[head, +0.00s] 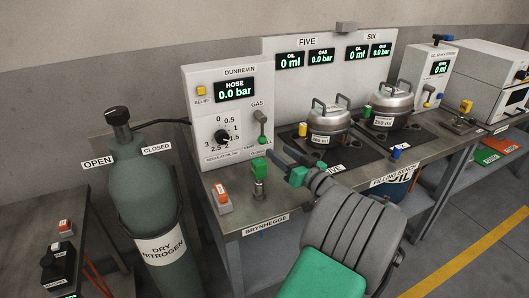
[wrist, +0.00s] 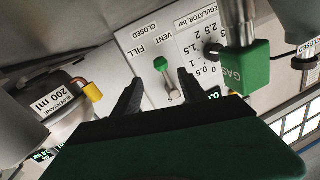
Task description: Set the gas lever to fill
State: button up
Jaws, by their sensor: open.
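The gas lever (head: 262,128) is on the grey regulator panel (head: 228,80), under the word GAS. Its green knob (wrist: 160,64) hangs at the lower end in the head view. In the wrist view, which is upside down, the knob lies close to the FILL (wrist: 140,50) and VENT (wrist: 164,40) labels, a CLOSED label is near them, and I cannot tell which one it is set to. My gripper (head: 277,160) is open and empty in front of the panel. In the wrist view its fingertips (wrist: 160,80) appear on either side of the lever; contact is not visible.
A green block marked GAS (wrist: 242,68) on a metal fitting stands near my fingers; it also shows in the head view (head: 259,165). Two pots (head: 328,120) stand to the right on the bench. A nitrogen cylinder (head: 150,195) is at the left.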

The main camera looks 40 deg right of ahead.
aim_at(265, 142)
jog(key=w, duration=0.5)
jog(key=w+p, duration=0.1)
jog(key=w, duration=0.2)
jog(key=shift+d, duration=0.25)
grip_shut()
dwell(1.0)
